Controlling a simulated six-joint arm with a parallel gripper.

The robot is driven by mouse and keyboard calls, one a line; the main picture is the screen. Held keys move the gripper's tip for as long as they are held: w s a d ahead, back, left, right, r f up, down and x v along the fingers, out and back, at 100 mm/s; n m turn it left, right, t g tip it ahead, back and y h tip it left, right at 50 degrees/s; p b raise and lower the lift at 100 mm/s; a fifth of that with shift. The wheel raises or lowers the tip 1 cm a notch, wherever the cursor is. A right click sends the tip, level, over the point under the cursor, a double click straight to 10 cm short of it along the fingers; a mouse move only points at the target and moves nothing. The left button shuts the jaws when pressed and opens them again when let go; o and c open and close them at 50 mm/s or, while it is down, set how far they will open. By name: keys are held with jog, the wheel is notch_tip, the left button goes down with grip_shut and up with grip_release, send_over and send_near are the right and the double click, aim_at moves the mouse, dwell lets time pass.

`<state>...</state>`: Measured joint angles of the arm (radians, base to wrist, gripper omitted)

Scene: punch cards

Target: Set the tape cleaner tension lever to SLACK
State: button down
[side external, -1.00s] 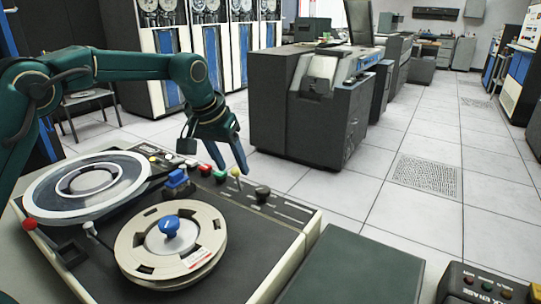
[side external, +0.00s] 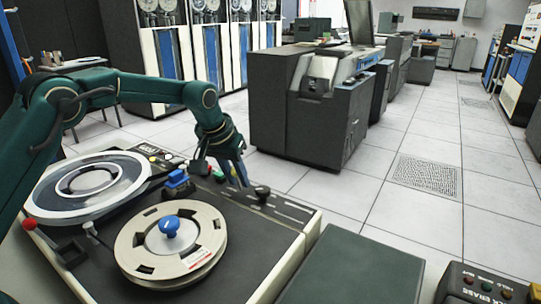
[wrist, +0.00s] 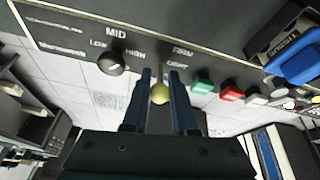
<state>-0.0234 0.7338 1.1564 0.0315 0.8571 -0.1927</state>
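In the wrist view, the tension lever's yellow ball knob (wrist: 160,94) sits between the two blue fingers of my gripper (wrist: 160,78). The fingers lie close along both sides of the knob and look shut on it. The side view shows my gripper (side external: 240,184) pointing down at the far right part of the tape cleaner's control panel (side external: 290,212).
A black rotary knob (wrist: 114,62) marked LOW, MID and HIGH is close beside my gripper. On the other side are a green button (wrist: 203,85), a red button (wrist: 231,91) and a blue part (wrist: 295,62). A cream reel (side external: 205,225) with a blue hub lies on the deck.

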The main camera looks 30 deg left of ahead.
aim_at(234, 171)
jog(key=shift+w, duration=0.1)
jog(key=shift+w+g, duration=0.2)
jog(key=shift+g, duration=0.5)
jog(key=shift+s, duration=0.1)
jog(key=c, duration=0.7)
grip_release()
jog(key=shift+r, duration=0.1)
jog(key=shift+v, duration=2.55)
